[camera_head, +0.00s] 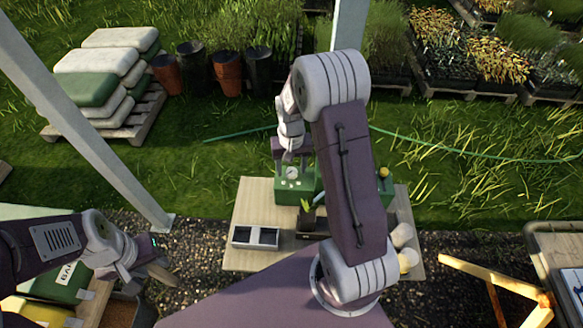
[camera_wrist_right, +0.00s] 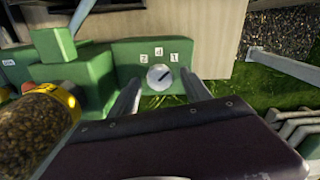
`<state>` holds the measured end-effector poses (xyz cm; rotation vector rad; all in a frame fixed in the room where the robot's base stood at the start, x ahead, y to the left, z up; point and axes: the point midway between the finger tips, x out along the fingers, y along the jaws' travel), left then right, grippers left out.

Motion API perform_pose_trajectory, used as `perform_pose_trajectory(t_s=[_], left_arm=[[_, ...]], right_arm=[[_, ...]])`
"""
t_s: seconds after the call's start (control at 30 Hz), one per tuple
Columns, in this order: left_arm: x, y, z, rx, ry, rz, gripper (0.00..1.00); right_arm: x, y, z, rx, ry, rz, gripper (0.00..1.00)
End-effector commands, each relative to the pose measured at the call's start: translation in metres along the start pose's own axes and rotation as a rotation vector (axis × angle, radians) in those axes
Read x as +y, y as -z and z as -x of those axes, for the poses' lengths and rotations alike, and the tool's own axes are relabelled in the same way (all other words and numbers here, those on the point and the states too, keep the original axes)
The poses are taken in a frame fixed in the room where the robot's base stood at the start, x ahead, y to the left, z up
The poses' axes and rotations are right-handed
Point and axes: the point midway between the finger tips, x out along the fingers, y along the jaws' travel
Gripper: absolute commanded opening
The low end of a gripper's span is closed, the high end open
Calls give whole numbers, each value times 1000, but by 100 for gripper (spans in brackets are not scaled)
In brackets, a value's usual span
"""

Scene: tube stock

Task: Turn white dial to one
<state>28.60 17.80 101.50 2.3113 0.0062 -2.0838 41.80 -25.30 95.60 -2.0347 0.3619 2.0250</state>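The white dial (camera_wrist_right: 159,77) sits on the face of a green box (camera_wrist_right: 125,52) with small white label plates around it. Its dark pointer mark slants up and right, roughly toward the plate that looks like a 1 (camera_wrist_right: 174,57). My right gripper (camera_wrist_right: 161,93) is open, its two fingers apart on either side of the dial; contact cannot be told. In the head view the dial (camera_head: 292,172) is on the green box at the table's far side, with my right gripper (camera_head: 291,152) just beyond it. My left gripper (camera_head: 164,268) is at lower left, away from the dial; its opening is unclear.
A metal post (camera_head: 90,120) rises at left. My right arm covers the table's middle.

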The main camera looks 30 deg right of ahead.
Motion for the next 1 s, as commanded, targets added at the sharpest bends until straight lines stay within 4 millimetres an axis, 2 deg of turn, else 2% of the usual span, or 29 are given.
perform_pose_trajectory(t_s=[0.27,0.37,0.6,0.7,1.0], left_arm=[[0,0,0,0,0,0,36],[0,0,-1,0,0,0,36],[0,0,-2,0,0,0,36],[0,0,-2,0,0,0,36],[0,0,-2,0,0,0,36]], right_arm=[[0,-1,2,-2,0,0,56],[0,0,18,1,0,0,56],[0,0,71,3,1,0,56],[0,0,84,1,0,0,56],[0,-1,91,-2,0,0,56]])
